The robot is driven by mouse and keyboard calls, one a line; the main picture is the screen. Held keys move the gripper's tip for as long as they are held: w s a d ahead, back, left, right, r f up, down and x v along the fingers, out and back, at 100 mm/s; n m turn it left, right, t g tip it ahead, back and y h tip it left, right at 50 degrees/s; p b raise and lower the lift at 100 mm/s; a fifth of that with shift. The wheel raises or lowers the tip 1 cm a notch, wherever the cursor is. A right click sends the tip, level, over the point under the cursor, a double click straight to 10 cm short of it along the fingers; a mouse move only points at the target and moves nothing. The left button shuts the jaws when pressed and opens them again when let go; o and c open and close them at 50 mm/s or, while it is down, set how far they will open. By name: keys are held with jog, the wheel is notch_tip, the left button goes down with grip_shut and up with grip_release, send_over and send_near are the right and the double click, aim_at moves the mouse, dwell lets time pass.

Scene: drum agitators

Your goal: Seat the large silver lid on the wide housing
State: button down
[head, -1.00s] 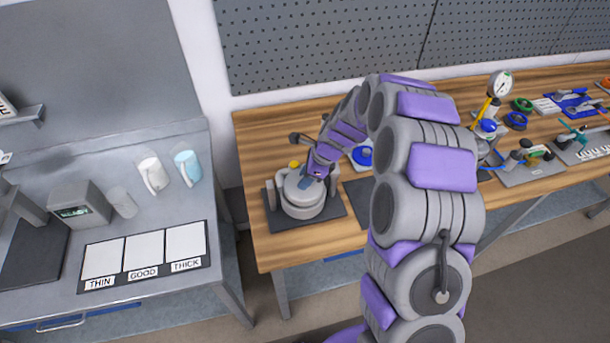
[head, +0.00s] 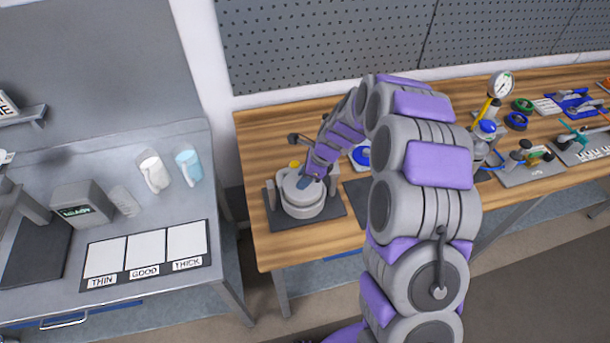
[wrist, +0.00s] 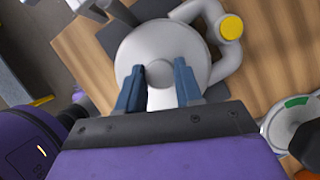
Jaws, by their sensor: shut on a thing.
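The large silver lid (head: 302,184) is a round, pale grey disc on top of the wide housing (head: 304,211), a grey drum on a dark mat. In the head view the lid looks level and about centred on the housing; whether it is fully down I cannot tell. In the wrist view the lid (wrist: 140,60) fills the middle and hides most of the housing. My gripper (wrist: 158,72) is above the lid, its two blue fingers on either side of the lid's small round knob (wrist: 159,73), shut on it. In the head view my gripper (head: 306,182) partly covers the lid.
A pipe with a yellow cap (wrist: 231,27) stands right beside the housing. The dark mat (head: 333,215) lies near the wooden bench's left end. A gap separates this bench from the grey table (head: 150,290) at left. A gauge (head: 501,86) and tools stand farther right.

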jog(key=shift+a+f, duration=0.1)
jog(key=shift+f, duration=0.15)
dwell(0.6)
jog(key=shift+d+p, duration=0.2)
jog(key=shift+p, duration=0.45)
jog(key=shift+f, duration=0.4)
dwell(0.9)
jog(key=shift+p, duration=0.7)
dwell(0.3)
jog(key=c, duration=0.7)
grip_release()
jog(key=shift+o, duration=0.2)
jog(key=w+p+v, duration=0.1)
jog(key=v, duration=1.6)
jog(key=shift+s, duration=0.4)
